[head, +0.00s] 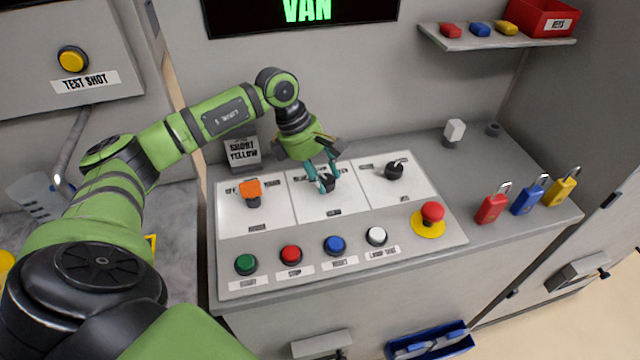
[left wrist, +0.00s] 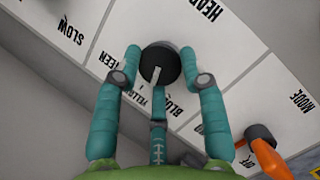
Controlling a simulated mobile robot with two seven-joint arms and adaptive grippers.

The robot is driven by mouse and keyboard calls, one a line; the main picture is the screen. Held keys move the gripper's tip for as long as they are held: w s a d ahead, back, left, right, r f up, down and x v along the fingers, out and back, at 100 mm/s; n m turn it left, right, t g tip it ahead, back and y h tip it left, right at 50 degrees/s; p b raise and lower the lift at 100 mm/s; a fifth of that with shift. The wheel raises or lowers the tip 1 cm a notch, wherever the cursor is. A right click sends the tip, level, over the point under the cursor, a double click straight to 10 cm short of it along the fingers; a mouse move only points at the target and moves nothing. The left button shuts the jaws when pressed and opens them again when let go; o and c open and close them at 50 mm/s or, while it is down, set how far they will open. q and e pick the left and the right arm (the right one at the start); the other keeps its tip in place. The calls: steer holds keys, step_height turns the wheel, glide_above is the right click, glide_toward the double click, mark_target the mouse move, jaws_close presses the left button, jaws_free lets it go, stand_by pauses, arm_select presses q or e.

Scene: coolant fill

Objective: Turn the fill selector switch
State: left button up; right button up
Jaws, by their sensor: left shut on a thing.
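Three selector switches sit on white plates of the sloped panel. The middle black knob (left wrist: 160,65) has a pale pointer and the words YELLOW and BLU(E) beside it. Its plate title starts with HEAD. My left gripper (head: 325,180) is shut on this middle knob, with teal fingers on both sides of it in the left wrist view (left wrist: 162,70). In the head view the fingers mostly hide it. The right black switch (head: 395,170) stands free, its handle tilted up to the right. The left switch has an orange handle (head: 250,187). I cannot read which plate says fill.
Green, red, blue and white buttons (head: 376,236) line the panel's front. A red emergency button (head: 432,212) stands at the right. Padlocks (head: 491,204) are farther right. A sign (head: 243,148) reading SHORT YELLOW stands behind the panel, left of my gripper. A shelf (head: 500,42) overhangs at upper right.

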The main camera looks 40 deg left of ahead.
arm_select(q)
steer(key=shift+w+d+m+g+h+b, duration=0.15)
steer(key=shift+m+g+b, duration=0.15)
steer(key=shift+m+b, duration=0.4)
steer(key=shift+d+m+g+h+b, duration=0.15)
steer(key=shift+m+g+b, duration=0.25)
steer(key=shift+m, duration=0.5)
steer(key=o, duration=1.1)
steer(key=shift+d, duration=0.2)
